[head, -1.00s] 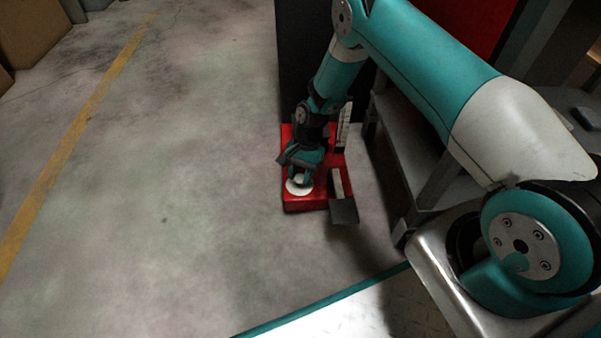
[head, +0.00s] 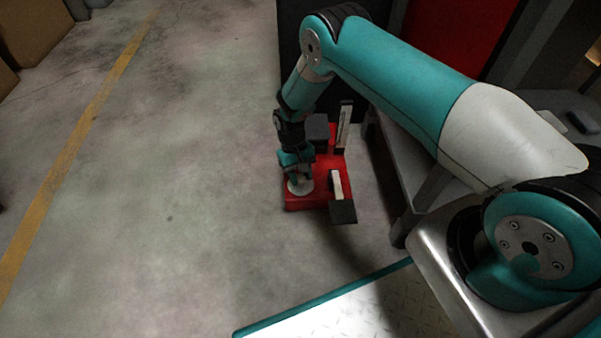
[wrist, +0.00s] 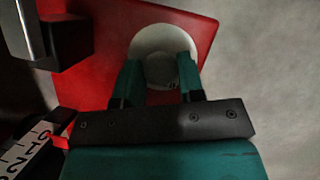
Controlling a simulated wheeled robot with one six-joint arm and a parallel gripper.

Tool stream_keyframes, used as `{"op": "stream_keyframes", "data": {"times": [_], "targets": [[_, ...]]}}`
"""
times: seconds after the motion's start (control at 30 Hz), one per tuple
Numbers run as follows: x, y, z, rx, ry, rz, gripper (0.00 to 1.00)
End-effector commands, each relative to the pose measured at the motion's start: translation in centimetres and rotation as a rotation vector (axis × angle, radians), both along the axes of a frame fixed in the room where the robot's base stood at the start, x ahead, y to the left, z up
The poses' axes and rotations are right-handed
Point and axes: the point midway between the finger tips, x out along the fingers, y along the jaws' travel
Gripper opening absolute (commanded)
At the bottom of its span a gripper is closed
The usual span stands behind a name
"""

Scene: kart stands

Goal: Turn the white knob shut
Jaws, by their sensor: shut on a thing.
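The white knob (wrist: 160,69) sits on a round white plate (wrist: 160,36) on a red base. In the head view the white plate (head: 300,187) shows at the front left of the red base (head: 308,203), and my gripper largely hides the knob. My gripper (wrist: 160,72) is shut on the knob, with one teal finger on each side of it in the wrist view. In the head view my gripper (head: 299,176) reaches down onto the plate from above.
The base carries a dark box (head: 318,130), an upright scale strip (head: 344,125), a pale lever-like bar (head: 336,186) and a dark pad (head: 343,212) at its front right. A grey stand (head: 400,185) is to the right. Floor to the left is clear.

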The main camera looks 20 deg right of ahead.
Motion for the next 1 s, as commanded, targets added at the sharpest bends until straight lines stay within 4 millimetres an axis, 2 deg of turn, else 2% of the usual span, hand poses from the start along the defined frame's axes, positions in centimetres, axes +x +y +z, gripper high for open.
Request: {"op": "stream_keyframes", "data": {"times": [0.2, 0.5, 1.0], "targets": [[0.14, 0.28, 0.16, 0.003, -0.006, 0.18, 0.12], [0.1, 0.33, 0.1, 0.002, -0.006, 0.342, 0.12], [0.12, 0.35, 0.07, 0.004, -0.006, 0.407, 0.12]]}}
